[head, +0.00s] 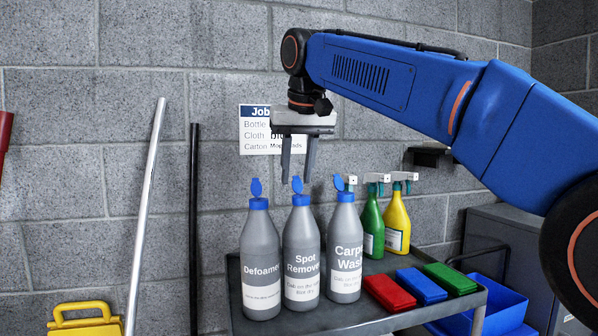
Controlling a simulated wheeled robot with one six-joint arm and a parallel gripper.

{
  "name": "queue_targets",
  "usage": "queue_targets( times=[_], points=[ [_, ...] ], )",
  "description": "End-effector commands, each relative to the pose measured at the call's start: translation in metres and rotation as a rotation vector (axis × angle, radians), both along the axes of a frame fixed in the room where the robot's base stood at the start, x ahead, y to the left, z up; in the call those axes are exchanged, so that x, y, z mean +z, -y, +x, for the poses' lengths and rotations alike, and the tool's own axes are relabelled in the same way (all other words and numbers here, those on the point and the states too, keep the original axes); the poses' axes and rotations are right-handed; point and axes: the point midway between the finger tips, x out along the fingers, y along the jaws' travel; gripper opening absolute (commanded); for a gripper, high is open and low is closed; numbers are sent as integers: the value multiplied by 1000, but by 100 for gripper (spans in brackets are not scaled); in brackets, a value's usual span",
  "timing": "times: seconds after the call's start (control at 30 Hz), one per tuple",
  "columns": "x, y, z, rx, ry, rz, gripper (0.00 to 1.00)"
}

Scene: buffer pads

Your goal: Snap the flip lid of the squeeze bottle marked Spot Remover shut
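The grey squeeze bottle marked Spot Remover (301,248) stands upright on the cart between two similar bottles. Its blue flip lid (297,185) stands up open above the blue cap. My gripper (298,179) points down with its two grey fingers apart and nothing seen between them. In the picture the fingertips are just above the raised lid, one to either side. Depth between the fingers and the lid is hard to tell from this one view.
The Defoamer bottle (261,262) and the Carpet Wash bottle (345,250) stand close on both sides, lids up. Green (373,225) and yellow (396,222) spray bottles stand behind right. Red (389,293), blue (421,286) and green (450,278) pads lie at the right.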

Motion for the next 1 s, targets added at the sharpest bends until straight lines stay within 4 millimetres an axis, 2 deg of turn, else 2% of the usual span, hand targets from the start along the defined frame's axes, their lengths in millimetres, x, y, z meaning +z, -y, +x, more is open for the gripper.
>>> queue_targets(
  times=[0.03,0.1,0.17,0.57,1.0],
  points=[
    [0,0,0,0,0,0,29],
    [0,0,0,0,0,0,12],
    [0,0,0,0,0,0,0],
    [1,1,-4,1,43,12,0],
    [3,5,-20,3,324,84,0]
  ],
)
